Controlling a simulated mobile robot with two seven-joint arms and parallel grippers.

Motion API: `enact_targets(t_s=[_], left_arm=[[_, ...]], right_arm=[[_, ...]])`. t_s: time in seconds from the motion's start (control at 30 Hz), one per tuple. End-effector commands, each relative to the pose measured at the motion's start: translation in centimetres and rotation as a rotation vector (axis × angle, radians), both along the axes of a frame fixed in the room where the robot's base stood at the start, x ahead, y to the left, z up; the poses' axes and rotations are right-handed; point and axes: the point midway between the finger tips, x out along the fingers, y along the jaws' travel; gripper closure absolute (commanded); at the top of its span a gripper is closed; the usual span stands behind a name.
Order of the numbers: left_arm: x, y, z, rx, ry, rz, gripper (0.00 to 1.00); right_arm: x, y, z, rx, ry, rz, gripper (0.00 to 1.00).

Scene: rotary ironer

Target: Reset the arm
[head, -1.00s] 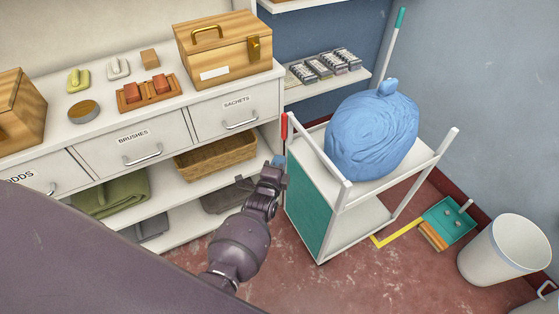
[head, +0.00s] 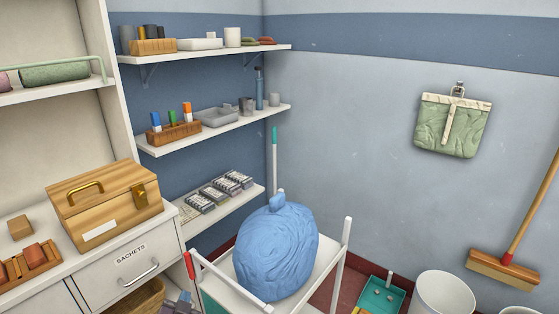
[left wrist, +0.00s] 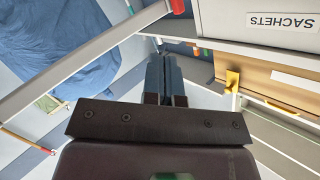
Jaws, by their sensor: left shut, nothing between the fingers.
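My left gripper (head: 178,302) shows only as a small part at the bottom edge of the head view, between the SACHETS drawer (head: 129,270) and the white cart (head: 337,256). In the left wrist view its two fingers (left wrist: 166,80) are together with nothing between them. The drawer front (left wrist: 262,22) and a blue bag (left wrist: 78,55) show beyond it, upside down. My right gripper is in no view.
A tied blue bag (head: 276,250) sits on the cart. A wooden box (head: 103,204) stands on the counter. Wall shelves (head: 280,108) hold several small items. A white bin (head: 444,293), a teal dustpan (head: 382,297) and a broom (head: 505,270) are at the right.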

Motion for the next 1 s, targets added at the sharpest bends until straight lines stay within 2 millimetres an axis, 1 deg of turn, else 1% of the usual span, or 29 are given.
enact_targets(t_s=[0.03,0.07,0.17,0.2,0.27,0.3,0.37,0.4,0.53,0.63,0.7,0.8,0.83,0.9,1.0], left_arm=[[-1.3,0.5,0.3,-0.067,0.012,0.008,1.00],[-2.1,0.7,0.4,-0.114,0.022,0.013,1.00],[-5.6,1.3,0.6,-0.268,0.063,0.032,1.00],[-7.1,1.4,0.6,-0.319,0.084,0.039,1.00],[-9.4,1.5,0.5,-0.379,0.116,0.048,1.00],[-11.0,1.6,0.4,-0.412,0.137,0.053,1.00],[-13.4,1.6,0.2,-0.445,0.170,0.058,1.00],[-15.0,1.5,0.1,-0.459,0.193,0.059,1.00],[-20.2,1.4,-0.5,-0.451,0.263,0.052,1.00],[-23.7,1.5,-1.4,-0.438,0.312,0.050,1.00],[-25.9,1.7,-2.5,-0.429,0.352,0.057,1.00],[-28.1,2.2,-3.6,-0.421,0.395,0.071,1.00],[-28.5,2.3,-3.8,-0.420,0.402,0.075,1.00],[-29.2,2.4,-4.1,-0.419,0.413,0.081,1.00],[-29.5,2.5,-4.3,-0.419,0.419,0.085,1.00]], right_arm=[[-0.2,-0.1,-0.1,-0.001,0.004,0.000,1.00],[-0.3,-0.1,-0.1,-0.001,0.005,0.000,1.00],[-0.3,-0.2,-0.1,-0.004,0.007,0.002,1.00],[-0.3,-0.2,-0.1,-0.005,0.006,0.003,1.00],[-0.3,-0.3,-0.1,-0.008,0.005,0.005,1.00],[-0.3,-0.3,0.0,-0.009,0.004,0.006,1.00],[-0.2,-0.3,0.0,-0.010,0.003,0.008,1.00],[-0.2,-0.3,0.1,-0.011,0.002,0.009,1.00],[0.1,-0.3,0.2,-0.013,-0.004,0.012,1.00],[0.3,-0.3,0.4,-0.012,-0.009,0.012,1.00],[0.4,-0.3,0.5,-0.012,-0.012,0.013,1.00],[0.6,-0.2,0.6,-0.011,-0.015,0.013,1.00],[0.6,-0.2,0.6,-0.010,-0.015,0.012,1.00],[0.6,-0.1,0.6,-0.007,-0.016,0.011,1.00],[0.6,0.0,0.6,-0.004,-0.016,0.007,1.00]])
